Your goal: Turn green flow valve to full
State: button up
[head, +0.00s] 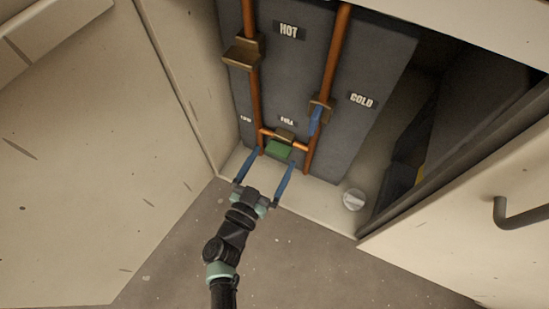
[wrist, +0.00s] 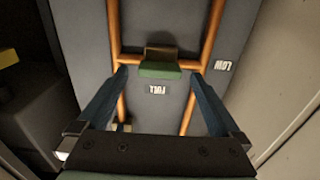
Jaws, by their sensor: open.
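The green valve handle (head: 279,149) is mounted on a brass body on the short copper cross pipe, low between two upright copper pipes. It also shows in the wrist view (wrist: 160,70), in front of the brass body. A FULL label (head: 287,121) and a LOW label (head: 246,119) are on the grey panel near it. My gripper (head: 273,157) is open, its blue fingers reaching towards the panel on either side of the green handle. In the wrist view the handle is between the fingertips, with a gap on each side. I cannot tell whether the fingertips reach its depth.
A blue handle (head: 315,121) is on the right COLD pipe, and a brass fitting (head: 243,52) is on the left HOT pipe. A white round knob (head: 354,200) lies on the cabinet floor. Cabinet walls stand left, and a door with a dark handle (head: 503,213) stands right.

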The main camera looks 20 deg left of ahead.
jog(key=shift+w, duration=1.05)
jog(key=c, duration=1.3)
